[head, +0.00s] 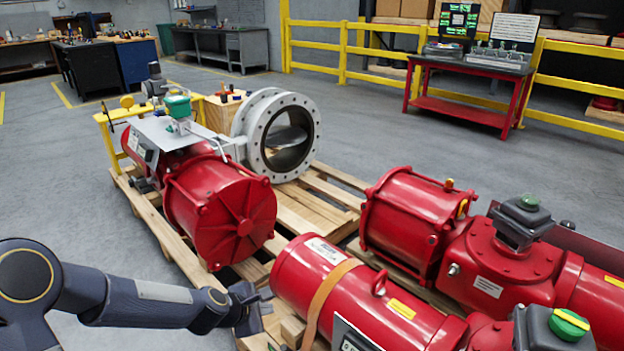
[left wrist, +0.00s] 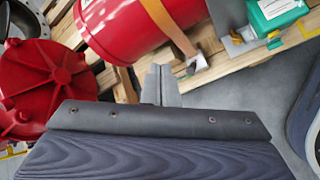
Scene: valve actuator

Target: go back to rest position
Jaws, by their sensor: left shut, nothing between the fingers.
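My left gripper (head: 262,305) comes in from the lower left in the head view, beside the near end of a red actuator cylinder (head: 318,272) with an orange strap. In the left wrist view my gripper's fingers (left wrist: 161,84) are together with nothing between them. They are over the pallet edge, below the strapped red cylinder (left wrist: 125,28). I cannot tell whether the gripper touches the wood or the cylinder. My right gripper is not in view.
Red actuators (head: 222,215) and a grey flanged valve (head: 278,133) lie on wooden pallets (head: 300,205). More red actuators (head: 500,262) fill the right. A yellow railing (head: 345,55) and red table (head: 470,85) stand behind. Floor at left (head: 50,165) is clear.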

